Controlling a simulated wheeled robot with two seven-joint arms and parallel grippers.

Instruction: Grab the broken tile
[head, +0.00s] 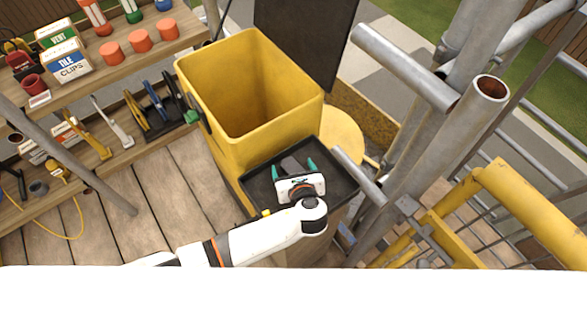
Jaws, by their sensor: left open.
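My left gripper (293,170) reaches in from the lower left. It is over a black tray (338,180) that stands just in front of the yellow bin. Its teal-tipped fingers are apart. A small dark grey piece (290,164) shows between the fingers and looks like the broken tile, but its outline is partly hidden by the gripper. I cannot tell whether the fingers touch it. My right gripper is not in view.
An open yellow bin (215,75) with a raised dark lid (300,35) stands behind the tray. Scaffold pipes (450,130) and a yellow rail (530,205) crowd the right. The plank floor (150,180) is clear.

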